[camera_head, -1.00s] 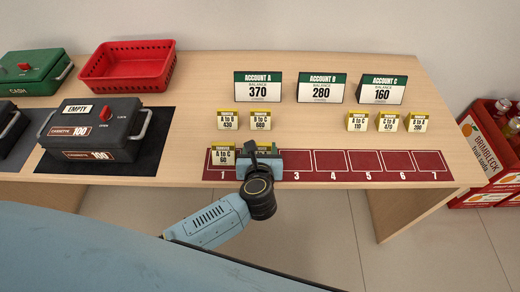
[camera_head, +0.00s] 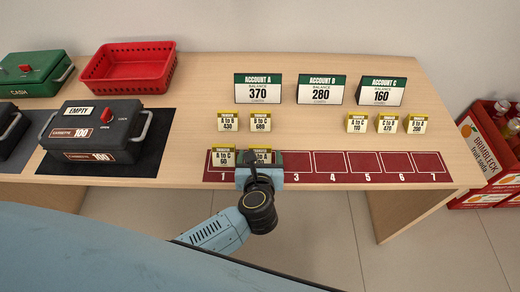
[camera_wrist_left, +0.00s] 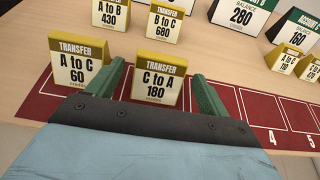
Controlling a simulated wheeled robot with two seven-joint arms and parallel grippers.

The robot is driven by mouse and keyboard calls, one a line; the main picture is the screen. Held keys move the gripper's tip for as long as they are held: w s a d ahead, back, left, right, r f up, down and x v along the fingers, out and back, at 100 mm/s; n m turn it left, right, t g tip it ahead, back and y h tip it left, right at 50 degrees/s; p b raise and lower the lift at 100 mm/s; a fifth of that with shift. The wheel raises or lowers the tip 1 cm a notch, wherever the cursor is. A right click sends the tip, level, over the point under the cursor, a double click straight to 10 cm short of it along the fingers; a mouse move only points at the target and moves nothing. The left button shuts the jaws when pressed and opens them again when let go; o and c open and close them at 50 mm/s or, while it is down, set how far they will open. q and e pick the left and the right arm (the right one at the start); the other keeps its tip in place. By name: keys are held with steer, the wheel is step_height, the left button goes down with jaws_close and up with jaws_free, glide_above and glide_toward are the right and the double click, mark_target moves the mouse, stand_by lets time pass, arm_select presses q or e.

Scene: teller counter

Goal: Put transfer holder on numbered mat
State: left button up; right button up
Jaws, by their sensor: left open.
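The numbered mat (camera_head: 396,176) is a dark red strip along the counter's front edge with white-outlined squares. A transfer holder "A to C 60" (camera_head: 223,158) stands on square 1. A transfer holder "C to A 180" (camera_wrist_left: 158,80) stands on square 2, between the open green fingers of my left gripper (camera_wrist_left: 160,88), with gaps at its sides. In the head view my left gripper (camera_head: 260,170) partly hides that holder (camera_head: 260,154). Other holders stand behind the mat: "A to B 430" (camera_head: 228,122), "B to C 680" (camera_head: 260,122), "A to C 110" (camera_head: 357,123), "C to A 470" (camera_head: 387,124) and one at right (camera_head: 417,124).
Account signs A (camera_head: 258,88), B (camera_head: 320,88) and C (camera_head: 381,91) stand at the back. A black cash box (camera_head: 90,130), a green box (camera_head: 38,72) and a red basket (camera_head: 128,68) are on the left. Squares 3 to 7 are bare.

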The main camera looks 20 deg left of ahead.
arm_select(q)
steer(key=v, duration=0.8)
steer(key=shift+s+p, duration=0.35)
arm_select(e)
steer(key=shift+s+a+r, duration=0.1)
steer(key=shift+a+r, duration=0.35)
steer(key=shift+a, duration=0.35)
